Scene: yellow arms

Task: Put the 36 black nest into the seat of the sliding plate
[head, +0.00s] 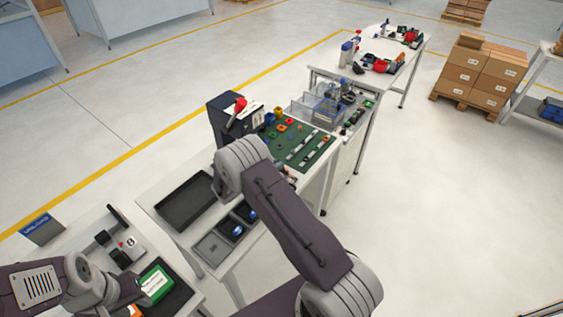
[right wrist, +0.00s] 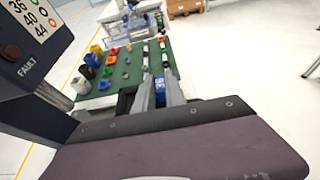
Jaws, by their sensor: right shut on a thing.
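My right gripper (right wrist: 160,92) shows in the right wrist view, its fingers closed around a small blue thing (right wrist: 160,88) above the green mat. I cannot tell from the picture whether this is part of the 36 nest. A black cylindrical piece (right wrist: 92,61) stands at the mat's left side, among yellow, blue and pale ones; its marking is unreadable. I cannot pick out the sliding plate or its seat for certain. In the head view my right arm hides the right gripper. My left gripper (head: 128,291) is low at the left, by a green-and-white box; its jaws are unclear.
The green mat (head: 286,152) carries small coloured parts and pale rails. A dark machine with a panel reading 36, 40, 44 and FAULT (right wrist: 28,40) stands close at the left. A black tray (head: 187,203) and small bins lie nearer me. Clear bins (head: 325,108) stand beyond the mat.

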